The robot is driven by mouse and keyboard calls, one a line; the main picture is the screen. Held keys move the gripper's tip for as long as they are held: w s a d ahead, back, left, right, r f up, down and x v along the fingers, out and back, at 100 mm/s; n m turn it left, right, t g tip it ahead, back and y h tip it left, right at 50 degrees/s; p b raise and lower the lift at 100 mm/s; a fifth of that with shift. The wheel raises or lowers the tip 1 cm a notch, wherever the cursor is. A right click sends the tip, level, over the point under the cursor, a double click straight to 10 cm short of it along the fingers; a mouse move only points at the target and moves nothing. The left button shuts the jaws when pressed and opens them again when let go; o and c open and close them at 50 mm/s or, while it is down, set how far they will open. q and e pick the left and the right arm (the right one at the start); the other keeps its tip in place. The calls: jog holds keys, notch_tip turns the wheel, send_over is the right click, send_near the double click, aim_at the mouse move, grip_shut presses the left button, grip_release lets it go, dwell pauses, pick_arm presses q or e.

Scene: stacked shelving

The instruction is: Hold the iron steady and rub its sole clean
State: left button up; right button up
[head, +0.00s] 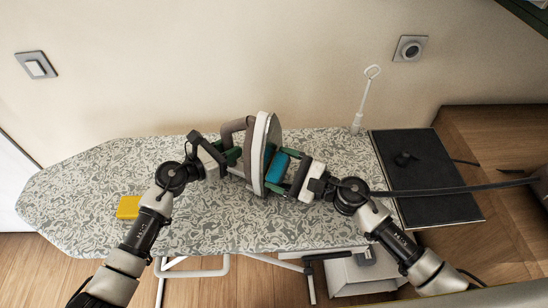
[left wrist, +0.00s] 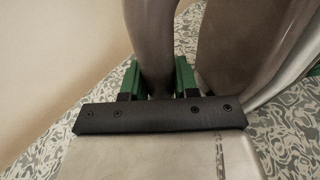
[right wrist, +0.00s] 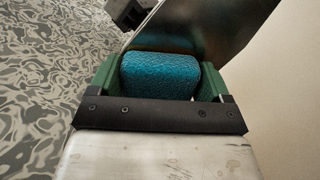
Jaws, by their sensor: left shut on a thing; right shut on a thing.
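The iron (head: 260,150) is held on edge above the ironing board (head: 95,195), its pale sole facing right. My left gripper (head: 232,157) is shut on the iron's grey-brown handle; the handle (left wrist: 155,45) shows between green fingers in the left wrist view. My right gripper (head: 285,174) is shut on a blue scrubbing sponge (head: 277,167) on the sole's side. In the right wrist view the blue sponge (right wrist: 158,76) sits between the fingers, close against the metal sole (right wrist: 205,30); I cannot tell whether it touches.
A yellow sponge (head: 128,207) lies on the board's left part. A black mat (head: 430,170) lies at the right, with a dark cable crossing over it. A white rod with a loop (head: 366,98) stands at the back. A wall socket (head: 410,49) is behind.

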pick_arm(q)
jog(key=shift+s+d, duration=0.1)
pick_arm(e)
jog(key=shift+w+d, duration=0.5)
jog(key=shift+w, duration=0.4)
jog(key=shift+s, duration=0.15)
jog(key=shift+s+a, duration=0.6)
jog(key=shift+s, duration=0.25)
jog(key=shift+w+d, duration=0.45)
jog(key=shift+w, duration=0.25)
jog(key=shift+w+d, duration=0.1)
jog(key=shift+w+d, duration=0.15)
jog(key=shift+w, duration=0.05)
jog(key=shift+s+d, duration=0.1)
